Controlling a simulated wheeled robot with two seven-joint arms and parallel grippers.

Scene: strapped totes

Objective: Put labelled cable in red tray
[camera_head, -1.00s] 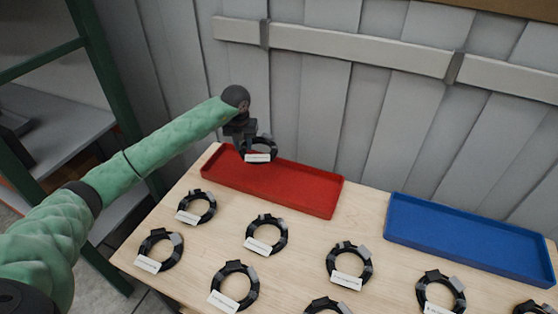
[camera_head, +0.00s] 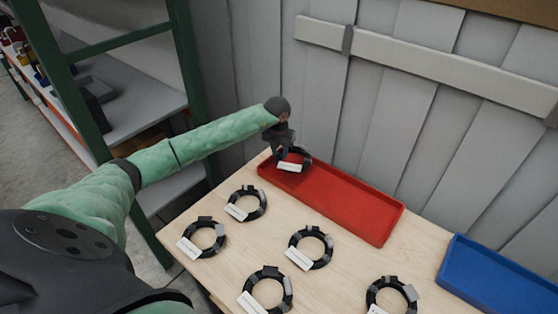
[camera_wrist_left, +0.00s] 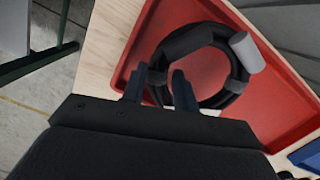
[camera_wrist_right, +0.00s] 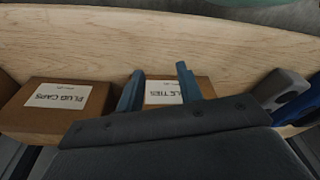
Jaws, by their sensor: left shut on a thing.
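My left gripper (camera_head: 284,146) is shut on a black coiled cable (camera_head: 293,166) with a white label, at the left end of the red tray (camera_head: 342,208). In the left wrist view the left gripper's fingers (camera_wrist_left: 160,85) grip the near side of the coil (camera_wrist_left: 203,98), which lies within the outline of the tray (camera_wrist_left: 285,115). I cannot tell whether the coil touches the tray floor. My right gripper (camera_wrist_right: 160,85) shows only in its wrist view, fingers apart with nothing between them.
Several labelled cable coils (camera_head: 310,247) lie on the wooden table (camera_head: 225,258) in front of the tray. A blue tray (camera_head: 500,278) is at the right. Cardboard boxes (camera_wrist_right: 28,108) are below my right gripper. A grey wall stands behind the trays.

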